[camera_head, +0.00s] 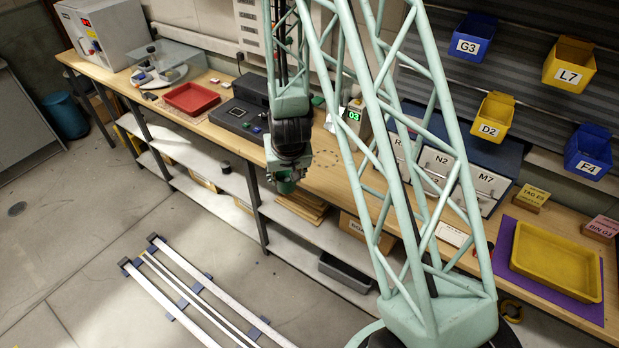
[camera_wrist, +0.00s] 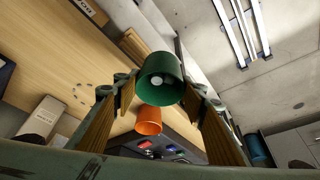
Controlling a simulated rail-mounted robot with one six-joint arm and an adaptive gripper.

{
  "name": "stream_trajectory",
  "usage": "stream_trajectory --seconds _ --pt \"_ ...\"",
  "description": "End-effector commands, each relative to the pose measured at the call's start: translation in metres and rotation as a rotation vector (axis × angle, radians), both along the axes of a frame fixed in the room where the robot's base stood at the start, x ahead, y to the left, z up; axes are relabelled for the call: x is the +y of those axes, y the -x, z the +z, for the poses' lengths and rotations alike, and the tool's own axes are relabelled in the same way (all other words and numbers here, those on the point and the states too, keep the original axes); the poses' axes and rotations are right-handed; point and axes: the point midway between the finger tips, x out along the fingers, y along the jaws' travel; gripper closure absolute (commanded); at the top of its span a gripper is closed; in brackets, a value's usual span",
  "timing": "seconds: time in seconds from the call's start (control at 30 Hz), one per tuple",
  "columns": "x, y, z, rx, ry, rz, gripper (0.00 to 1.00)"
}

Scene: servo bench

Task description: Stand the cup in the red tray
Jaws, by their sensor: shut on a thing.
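My gripper (camera_head: 290,173) hangs in front of the bench edge, near the middle of the head view. It is shut on a green cup (camera_wrist: 160,80); the cup sits between the fingertips in the wrist view, showing a pale round spot inside. The green cup (camera_head: 285,187) is partly visible under my gripper in the head view. The red tray (camera_head: 191,98) lies on the bench to the left of my gripper, apart from it, and looks empty. An orange cup (camera_wrist: 148,122) shows beyond the green one in the wrist view; I cannot pick it out in the head view.
A dark device (camera_head: 238,118) stands on the bench between the red tray and my arm. A scale-like instrument (camera_head: 160,66) is left of the tray. A yellow tray (camera_head: 555,262) on a purple mat (camera_head: 505,243) is at the right. Floor rails (camera_head: 195,295) lie in front.

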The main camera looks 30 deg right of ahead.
Motion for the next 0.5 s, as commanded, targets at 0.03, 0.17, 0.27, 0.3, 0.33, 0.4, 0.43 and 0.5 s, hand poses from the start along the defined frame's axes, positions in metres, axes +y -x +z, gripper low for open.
stream_trajectory --seconds 0.03,0.17,0.27,0.3,0.33,0.4,0.43,0.5 --pt "0.010 -0.004 -0.008 0.000 0.002 0.042 0.72" --pt "0.027 -0.012 -0.018 -0.001 0.008 0.118 0.72" --pt "0.036 -0.016 -0.027 -0.002 0.011 0.158 0.72" --pt "0.039 -0.017 -0.030 -0.003 0.012 0.171 0.72" --pt "0.041 -0.018 -0.033 -0.003 0.013 0.180 0.72" --pt "0.046 -0.019 -0.039 -0.003 0.014 0.200 0.72" --pt "0.048 -0.020 -0.042 -0.004 0.014 0.207 0.72" --pt "0.051 -0.021 -0.048 -0.003 0.015 0.221 0.72"
